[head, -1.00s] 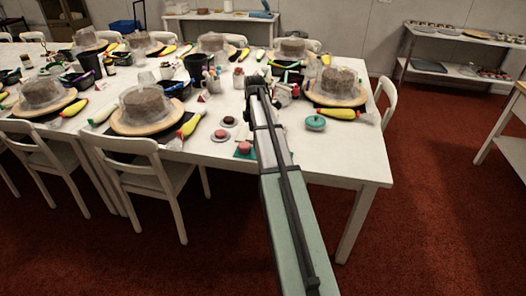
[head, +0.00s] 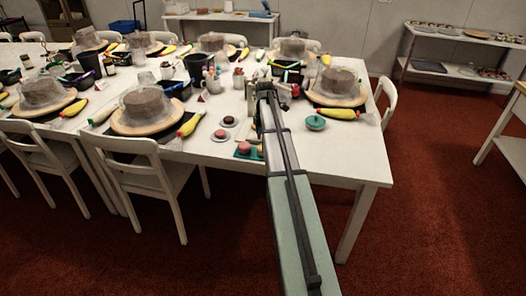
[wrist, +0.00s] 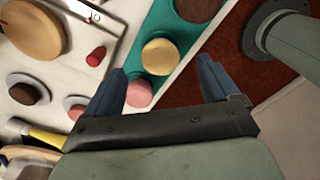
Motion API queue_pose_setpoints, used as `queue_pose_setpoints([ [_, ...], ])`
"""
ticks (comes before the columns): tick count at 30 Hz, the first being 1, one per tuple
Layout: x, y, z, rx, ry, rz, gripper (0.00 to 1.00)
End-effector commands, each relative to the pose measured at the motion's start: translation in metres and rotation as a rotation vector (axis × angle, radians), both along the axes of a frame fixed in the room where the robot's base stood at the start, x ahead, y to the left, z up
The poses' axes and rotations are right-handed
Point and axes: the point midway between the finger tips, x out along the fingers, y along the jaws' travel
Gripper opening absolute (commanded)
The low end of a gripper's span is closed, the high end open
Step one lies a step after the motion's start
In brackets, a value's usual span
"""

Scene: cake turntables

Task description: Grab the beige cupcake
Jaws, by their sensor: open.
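The beige cupcake (wrist: 160,56) sits on a teal tray (wrist: 152,23) in the wrist view, seen from above as a round pale top. A pink cupcake (wrist: 139,92) is beside it, partly behind my left finger. My gripper (wrist: 161,67) is open and empty, its two blue fingers spread to either side of the beige cupcake in the picture. Contact or height above the tray cannot be told. In the head view the teal tray (head: 236,155) lies on the table just left of my arm, which hides part of it.
Small plates with a brown treat (head: 228,121) and a pink treat (head: 221,134) stand left of the tray. A teal lidded dish (head: 315,123) is right of my arm. Covered cakes on turntables and piping bags crowd the white table (head: 345,165); its front right corner is clear.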

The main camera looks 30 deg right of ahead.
Motion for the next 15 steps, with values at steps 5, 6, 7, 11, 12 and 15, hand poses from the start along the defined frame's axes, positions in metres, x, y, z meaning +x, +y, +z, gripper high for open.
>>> queue_pose_setpoints([
  [5, 0.0, 0.001, -0.006, 0.0, 0.0, 0.0, 0.88],
  [6, 0.0, 0.001, -0.009, 0.0, 0.0, 0.0, 0.88],
  [7, 0.0, 0.001, -0.012, 0.0, 0.0, 0.0, 0.88],
  [11, 0.001, 0.002, -0.029, 0.001, 0.001, 0.0, 0.88],
  [12, 0.001, 0.003, -0.034, 0.001, 0.001, 0.0, 0.88],
  [15, 0.001, 0.003, -0.046, 0.0, 0.001, -0.001, 0.88],
])
